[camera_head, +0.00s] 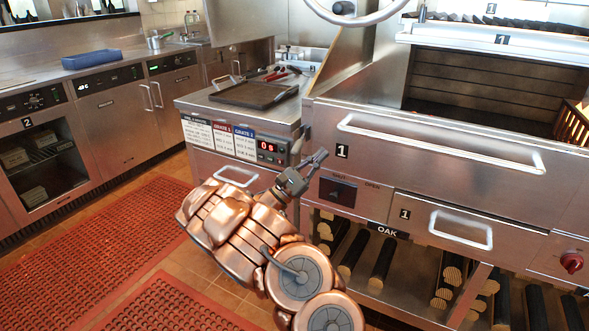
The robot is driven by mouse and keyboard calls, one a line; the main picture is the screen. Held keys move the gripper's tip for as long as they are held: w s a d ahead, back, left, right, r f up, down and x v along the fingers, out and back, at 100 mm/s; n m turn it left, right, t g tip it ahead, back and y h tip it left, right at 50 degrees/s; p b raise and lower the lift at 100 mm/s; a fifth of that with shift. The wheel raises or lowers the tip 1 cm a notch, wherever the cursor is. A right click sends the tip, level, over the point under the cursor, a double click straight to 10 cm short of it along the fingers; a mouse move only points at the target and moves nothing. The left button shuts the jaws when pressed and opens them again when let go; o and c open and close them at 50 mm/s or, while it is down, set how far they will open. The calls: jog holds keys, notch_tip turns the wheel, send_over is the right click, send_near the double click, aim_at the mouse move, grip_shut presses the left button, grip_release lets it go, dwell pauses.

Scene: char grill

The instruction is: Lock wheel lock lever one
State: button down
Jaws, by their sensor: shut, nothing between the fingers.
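A metal handwheel (357,18) shows at the top edge, cut off by the frame, with a small dark knob (343,7) inside its rim. I cannot clearly make out a wheel lock lever marked one; it may be out of frame or hidden. My gripper (318,158) is shut and empty. It is in front of the left end of the grill front, just left of a "1" label (342,152) and well below the handwheel. I cannot tell whether its fingertips touch the grill or the grey upright part beside it.
A long drawer handle (440,146) and a lower drawer handle (460,230) stick out from the grill. A dark slider panel (338,191) sits under the "1" label. A side counter (215,112) holds a black tray (253,94). Red mats (110,235) cover the floor at left.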

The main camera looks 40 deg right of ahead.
aim_at(299, 145)
jog(key=w+a+f+n+t+h+b, duration=0.1)
jog(key=w+f+n+t+b, duration=0.1)
jog(key=w+f+n+t, duration=0.3)
jog(key=w+a+f+n+t+h+b, duration=0.1)
jog(key=w+f+n+t+b, duration=0.1)
jog(key=w+f+n+t, duration=0.2)
jog(key=w+f+t, duration=0.3)
jog(key=f+t, duration=0.2)
jog(key=f, duration=0.3)
jog(key=shift+w+n, duration=0.15)
jog(key=shift+n, duration=0.25)
jog(key=d+r+b, duration=0.1)
jog(key=d+r, duration=0.4)
jog(key=r, duration=0.5)
jog(key=shift+w+r+b, duration=0.15)
jog(key=shift+b, duration=0.15)
